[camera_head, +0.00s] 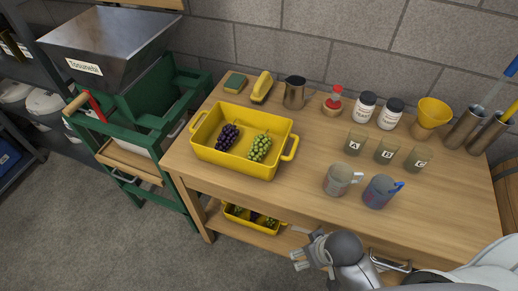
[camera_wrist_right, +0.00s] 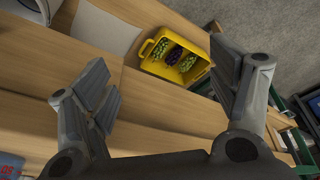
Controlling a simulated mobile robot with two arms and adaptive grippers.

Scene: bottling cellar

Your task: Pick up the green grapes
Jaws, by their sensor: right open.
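Green grapes (camera_head: 259,148) lie in the right half of a large yellow crate (camera_head: 239,168) on the wooden table, next to dark purple grapes (camera_head: 228,137). A smaller yellow crate (camera_head: 262,228) stands on the shelf below the tabletop, with green and dark grapes in it, partly hidden by the table edge. In the right wrist view a yellow crate (camera_wrist_right: 151,65) shows two green bunches (camera_wrist_right: 187,62) with a dark one between; it seems to be the lower crate. My right gripper (camera_head: 303,252) is open and empty in front of the table, right of the lower crate. My left gripper is out of view.
The table (camera_head: 300,200) holds two mugs (camera_head: 340,180), cups marked with letters (camera_head: 387,151), white jars (camera_head: 390,113), a yellow funnel (camera_head: 432,113) and a metal jug (camera_head: 294,93). A green machine with a steel hopper (camera_head: 110,45) stands at left. The floor (camera_head: 110,240) in front is clear.

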